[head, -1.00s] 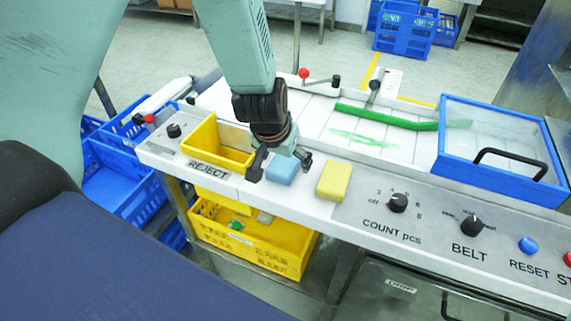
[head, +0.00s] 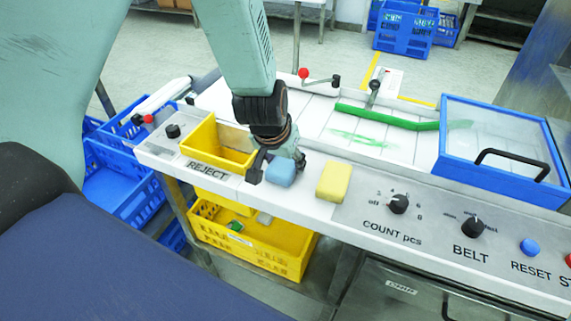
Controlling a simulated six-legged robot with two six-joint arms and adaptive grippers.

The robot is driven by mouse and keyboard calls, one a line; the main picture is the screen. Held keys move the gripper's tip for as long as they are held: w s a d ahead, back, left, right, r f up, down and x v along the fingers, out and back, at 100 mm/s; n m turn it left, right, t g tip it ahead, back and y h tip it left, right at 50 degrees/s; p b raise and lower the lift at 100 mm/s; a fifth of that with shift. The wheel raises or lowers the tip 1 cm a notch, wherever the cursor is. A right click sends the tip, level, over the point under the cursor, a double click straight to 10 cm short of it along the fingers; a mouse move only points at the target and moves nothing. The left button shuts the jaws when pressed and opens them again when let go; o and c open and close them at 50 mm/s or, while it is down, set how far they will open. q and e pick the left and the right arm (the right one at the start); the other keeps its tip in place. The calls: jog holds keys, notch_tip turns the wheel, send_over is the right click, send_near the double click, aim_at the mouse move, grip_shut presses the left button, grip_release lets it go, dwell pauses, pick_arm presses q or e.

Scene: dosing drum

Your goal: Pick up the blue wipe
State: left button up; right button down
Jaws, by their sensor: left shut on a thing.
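The blue wipe (head: 281,173) is a small light-blue block at the front edge of the white machine top, between the yellow reject bin and the yellow block. My left gripper (head: 276,168) comes down over it from above, with a dark finger on each side, and is shut on it. The wipe's back part is hidden by the gripper. I cannot tell whether the wipe is clear of the surface. My right gripper is not in view.
A yellow block (head: 333,181) lies close to the right of the wipe. The yellow reject bin (head: 213,163) is close on the left. A blue-framed clear lid (head: 461,182) stands at the right. Knobs, such as the count knob (head: 398,204), line the front panel.

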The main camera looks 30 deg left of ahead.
aim_at(284, 162)
pick_arm(q)
jog(key=shift+s, duration=0.1)
jog(key=shift+c, duration=0.8)
jog(key=shift+r, duration=0.1)
jog(key=shift+r, duration=0.3)
notch_tip(284, 162, up, 10)
jog(key=p, duration=0.8)
jog(key=shift+f, duration=0.15)
